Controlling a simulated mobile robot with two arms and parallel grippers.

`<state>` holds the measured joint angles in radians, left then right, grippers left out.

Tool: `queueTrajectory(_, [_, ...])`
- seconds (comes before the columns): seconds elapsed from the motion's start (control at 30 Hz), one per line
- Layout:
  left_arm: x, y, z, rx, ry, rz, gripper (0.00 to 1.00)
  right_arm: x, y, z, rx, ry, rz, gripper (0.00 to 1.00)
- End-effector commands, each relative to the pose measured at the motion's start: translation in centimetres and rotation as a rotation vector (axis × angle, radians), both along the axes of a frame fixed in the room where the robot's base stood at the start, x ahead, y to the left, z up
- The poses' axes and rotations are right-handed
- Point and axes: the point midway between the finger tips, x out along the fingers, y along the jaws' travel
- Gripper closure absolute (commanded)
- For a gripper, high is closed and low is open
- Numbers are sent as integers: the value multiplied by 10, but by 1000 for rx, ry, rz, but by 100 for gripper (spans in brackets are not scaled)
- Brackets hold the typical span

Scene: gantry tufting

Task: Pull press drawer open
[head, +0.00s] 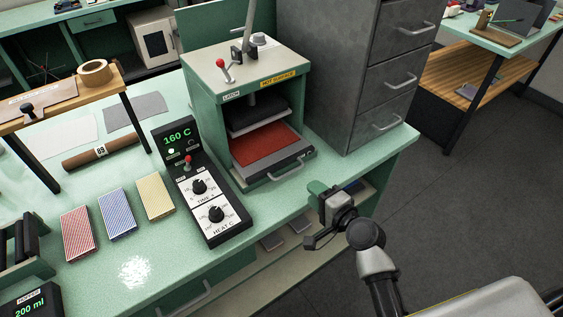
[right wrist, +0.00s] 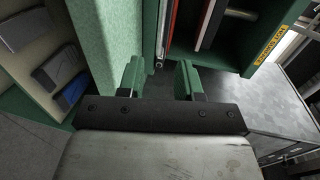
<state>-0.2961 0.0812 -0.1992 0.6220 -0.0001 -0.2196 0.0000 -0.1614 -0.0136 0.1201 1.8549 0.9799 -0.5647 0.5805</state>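The press (head: 217,88) is a green box with a cream top, a red-knobbed lever and a yellow hot-surface label. It stands on the green bench. Its drawer (head: 275,161) is a grey tray with a red pad (head: 262,143) under the dark upper plate. The drawer's front lies about level with the press's front, with a metal handle (head: 288,172) on it. My right gripper (head: 318,190) is right of and nearer than the handle, by the bench's front edge. In the right wrist view its green fingers (right wrist: 160,80) are apart, with no object clearly gripped. My left gripper is out of view.
A control box (head: 192,185) reading 160 C stands left of the press. A grey drawer cabinet (head: 335,75) stands close on its right. Patterned packs (head: 116,213) lie to the left. Open floor (head: 455,170) lies to the right of the bench.

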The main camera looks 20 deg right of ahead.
Motion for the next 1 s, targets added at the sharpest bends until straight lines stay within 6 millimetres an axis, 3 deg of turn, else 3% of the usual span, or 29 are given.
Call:
queueTrajectory(0.33, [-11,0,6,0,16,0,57,52,19,-8,4,-3,2,65])
queueTrajectory(0.6, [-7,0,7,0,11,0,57,89,32,-19,0,-1,0,65])
queueTrajectory(1.0, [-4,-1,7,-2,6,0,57,98,36,-21,-2,-2,0,65])
